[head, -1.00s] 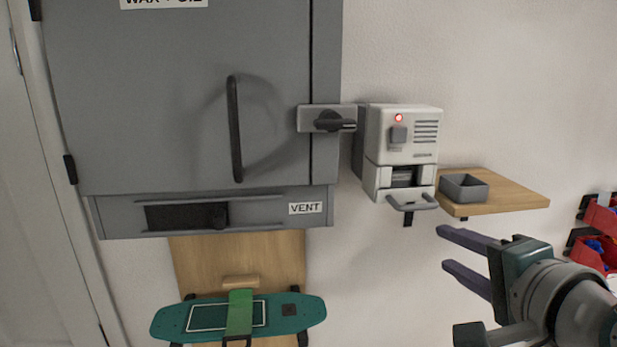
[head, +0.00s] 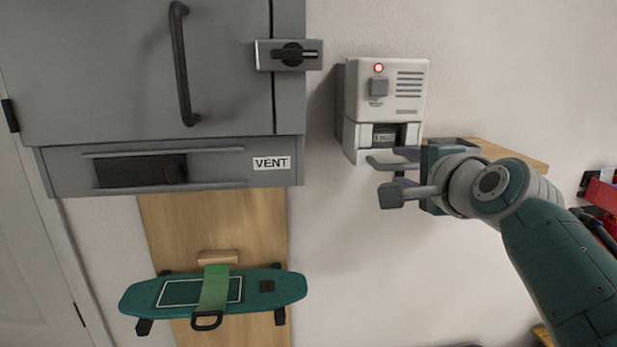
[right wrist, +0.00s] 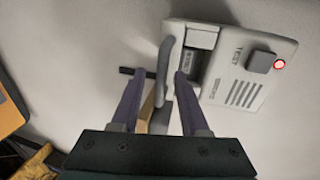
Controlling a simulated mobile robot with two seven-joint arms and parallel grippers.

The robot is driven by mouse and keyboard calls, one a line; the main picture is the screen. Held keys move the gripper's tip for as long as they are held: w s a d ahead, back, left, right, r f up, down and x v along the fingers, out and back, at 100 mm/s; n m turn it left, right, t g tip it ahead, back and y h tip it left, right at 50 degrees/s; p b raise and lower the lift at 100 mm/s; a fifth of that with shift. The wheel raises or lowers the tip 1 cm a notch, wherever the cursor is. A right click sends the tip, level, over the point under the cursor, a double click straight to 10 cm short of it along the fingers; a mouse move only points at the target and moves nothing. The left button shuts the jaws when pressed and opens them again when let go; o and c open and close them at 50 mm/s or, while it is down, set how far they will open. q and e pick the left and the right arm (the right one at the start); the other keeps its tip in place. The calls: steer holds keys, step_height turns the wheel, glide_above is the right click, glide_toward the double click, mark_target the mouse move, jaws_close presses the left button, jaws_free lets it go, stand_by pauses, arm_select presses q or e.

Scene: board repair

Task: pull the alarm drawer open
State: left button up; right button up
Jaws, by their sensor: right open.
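The alarm (head: 408,88) is a white wall box with a lit red lamp, a grey button and slots; it also shows in the right wrist view (right wrist: 262,85). Its drawer is at the bottom, with a dark object bearing a small label (head: 385,136) in the bay. The grey drawer handle (head: 382,164) sticks out in front, partly hidden by my right gripper. My right gripper (head: 403,166) is open, its purple fingers at the handle. In the right wrist view, the handle bar (right wrist: 164,68) lies between the fingertips (right wrist: 160,75). My left gripper is out of view.
A grey cabinet (head: 90,70) with a latch (head: 290,54) and vent panel stands left of the alarm. A wooden shelf (head: 510,158) with a grey tray is behind my right arm. Red bins (head: 600,193) are far right.

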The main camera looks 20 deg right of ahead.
steer(key=shift+w, duration=0.15)
steer(key=shift+c, duration=0.3)
jaws_close()
stand_by(1.1)
